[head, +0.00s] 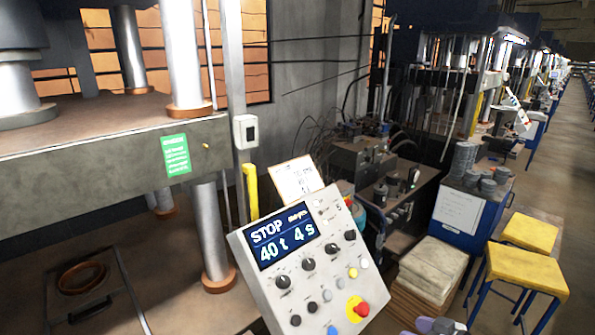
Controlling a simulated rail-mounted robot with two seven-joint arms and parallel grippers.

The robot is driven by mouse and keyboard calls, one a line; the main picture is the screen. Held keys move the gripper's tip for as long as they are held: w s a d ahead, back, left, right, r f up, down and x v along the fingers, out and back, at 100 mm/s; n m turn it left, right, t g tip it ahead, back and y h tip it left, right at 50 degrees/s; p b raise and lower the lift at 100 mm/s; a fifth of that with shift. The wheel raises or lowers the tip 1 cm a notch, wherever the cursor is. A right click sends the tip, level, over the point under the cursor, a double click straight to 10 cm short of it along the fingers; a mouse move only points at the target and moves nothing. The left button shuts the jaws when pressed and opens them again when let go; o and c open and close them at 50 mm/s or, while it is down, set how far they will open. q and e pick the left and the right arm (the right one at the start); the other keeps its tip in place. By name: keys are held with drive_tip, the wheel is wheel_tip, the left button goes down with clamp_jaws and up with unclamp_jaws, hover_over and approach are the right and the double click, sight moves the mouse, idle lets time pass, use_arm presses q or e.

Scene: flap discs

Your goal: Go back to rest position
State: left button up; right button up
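Neither of my grippers shows clearly in the head view. A small grey and purple rounded part shows at the bottom edge, right of the control panel; it may be a piece of my own arm, but I see no fingers on it. The control panel (305,262) stands tilted at the bottom centre. Its screen (283,235) reads STOP, 40 t, 4 s. It has several black knobs and a red button on a yellow base (360,308).
The press (110,140) fills the left, with steel columns. Yellow stools (525,270) stand at the right. A blue cabinet (462,215) carries stacks of grey discs (464,158). A pile of pale sheets (432,266) is beside it. The aisle floor (565,140) at the far right is free.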

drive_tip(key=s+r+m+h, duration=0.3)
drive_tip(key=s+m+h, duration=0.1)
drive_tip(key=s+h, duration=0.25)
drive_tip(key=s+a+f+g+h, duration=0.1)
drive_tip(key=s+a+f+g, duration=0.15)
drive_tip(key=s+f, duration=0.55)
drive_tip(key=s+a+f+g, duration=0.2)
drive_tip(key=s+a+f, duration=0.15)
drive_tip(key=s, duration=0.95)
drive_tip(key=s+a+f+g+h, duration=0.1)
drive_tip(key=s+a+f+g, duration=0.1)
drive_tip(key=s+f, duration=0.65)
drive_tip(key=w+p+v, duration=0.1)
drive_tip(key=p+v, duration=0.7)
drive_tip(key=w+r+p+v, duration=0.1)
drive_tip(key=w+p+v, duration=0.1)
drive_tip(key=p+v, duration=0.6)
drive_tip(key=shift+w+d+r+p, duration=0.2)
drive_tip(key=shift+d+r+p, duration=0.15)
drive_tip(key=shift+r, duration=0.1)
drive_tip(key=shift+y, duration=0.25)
